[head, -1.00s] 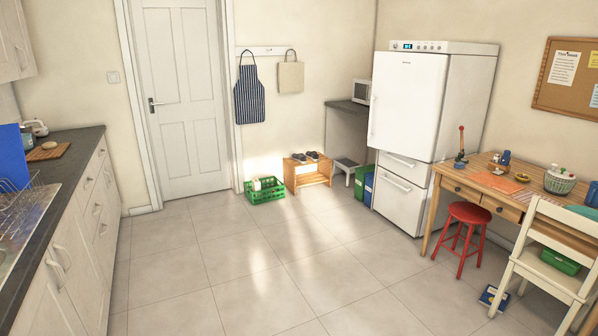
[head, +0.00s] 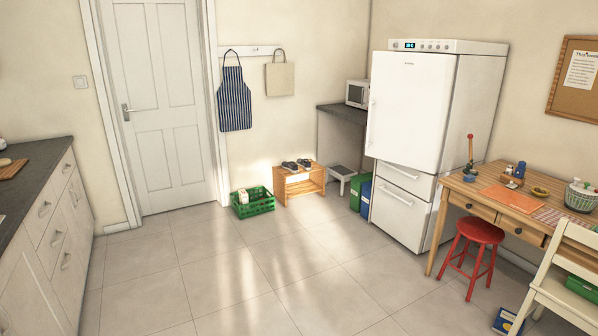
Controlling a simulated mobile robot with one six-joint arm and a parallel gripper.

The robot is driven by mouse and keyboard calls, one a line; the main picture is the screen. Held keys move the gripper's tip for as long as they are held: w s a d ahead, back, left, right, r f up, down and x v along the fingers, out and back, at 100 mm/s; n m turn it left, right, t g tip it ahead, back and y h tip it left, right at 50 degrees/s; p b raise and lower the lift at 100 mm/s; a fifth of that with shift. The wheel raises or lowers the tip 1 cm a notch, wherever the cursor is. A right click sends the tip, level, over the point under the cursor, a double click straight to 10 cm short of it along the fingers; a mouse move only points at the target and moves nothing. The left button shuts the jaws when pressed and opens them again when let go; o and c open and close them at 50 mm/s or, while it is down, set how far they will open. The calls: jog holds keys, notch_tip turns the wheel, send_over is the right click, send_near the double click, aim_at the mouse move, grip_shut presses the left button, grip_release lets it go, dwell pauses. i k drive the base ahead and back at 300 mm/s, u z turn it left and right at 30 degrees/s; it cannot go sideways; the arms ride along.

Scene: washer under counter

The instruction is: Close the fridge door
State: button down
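The white fridge (head: 478,110) stands against the back wall, right of centre in the head view. Its upper door (head: 410,110) stands a little ajar: its left edge sticks out past the control panel above and the drawers below. A handle (head: 371,112) runs along the door's left edge, and the hinge side seems to be on the right. The fridge's inside and the gap behind the door are hidden. Two lower drawers (head: 402,205) look shut. My gripper is not in view.
Open tiled floor (head: 240,285) lies in front of the fridge. A wooden desk (head: 500,195), red stool (head: 478,235) and cream chair (head: 565,265) stand at right. A green crate (head: 252,204) and small bench (head: 300,185) are by the back wall. A counter (head: 40,160) lines the left.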

aim_at(410, 92)
jog(key=z, duration=0.05)
jog(key=i, duration=2.5)
jog(key=u, duration=0.25)
jog(key=i, duration=1.45)
jog(key=u, duration=0.1)
